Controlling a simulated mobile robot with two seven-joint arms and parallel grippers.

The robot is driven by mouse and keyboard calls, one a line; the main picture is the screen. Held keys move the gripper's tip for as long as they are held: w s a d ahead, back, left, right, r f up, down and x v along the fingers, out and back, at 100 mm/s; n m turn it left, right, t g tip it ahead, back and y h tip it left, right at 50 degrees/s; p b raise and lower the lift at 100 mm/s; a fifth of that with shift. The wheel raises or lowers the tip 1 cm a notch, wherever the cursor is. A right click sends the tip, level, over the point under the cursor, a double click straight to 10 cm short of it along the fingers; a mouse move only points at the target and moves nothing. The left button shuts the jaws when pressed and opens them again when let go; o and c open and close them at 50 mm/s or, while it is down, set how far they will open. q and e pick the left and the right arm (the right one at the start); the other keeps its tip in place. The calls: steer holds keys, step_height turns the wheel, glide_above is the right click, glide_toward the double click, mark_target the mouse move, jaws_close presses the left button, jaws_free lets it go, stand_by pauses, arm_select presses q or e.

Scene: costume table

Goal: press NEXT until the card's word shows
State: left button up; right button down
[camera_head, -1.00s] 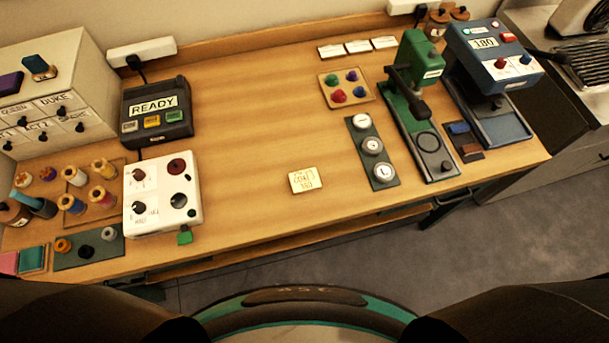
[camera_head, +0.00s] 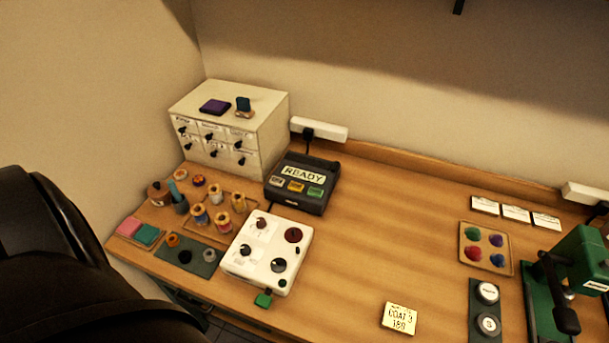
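The dark display device (camera_head: 302,182) stands at the back of the table, right of the drawer cabinet. Its screen (camera_head: 303,174) reads READY. Below the screen sit three buttons: a grey one (camera_head: 277,181), an orange one (camera_head: 296,187) and a green one (camera_head: 315,192). Their labels are too small to read, so I cannot tell which is NEXT. A cream card (camera_head: 399,319) lies flat near the front edge; it seems to read COAT 3 and 180, with a blurred top line. A dark part of my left arm fills the lower left. Neither gripper shows.
A white box with knobs (camera_head: 267,253) stands in front of the device, a green tag at its front edge. Thread spools (camera_head: 200,215) and the drawer cabinet (camera_head: 228,128) are left. A tray of coloured pieces (camera_head: 486,249) and a green press (camera_head: 580,270) are right. The middle is clear.

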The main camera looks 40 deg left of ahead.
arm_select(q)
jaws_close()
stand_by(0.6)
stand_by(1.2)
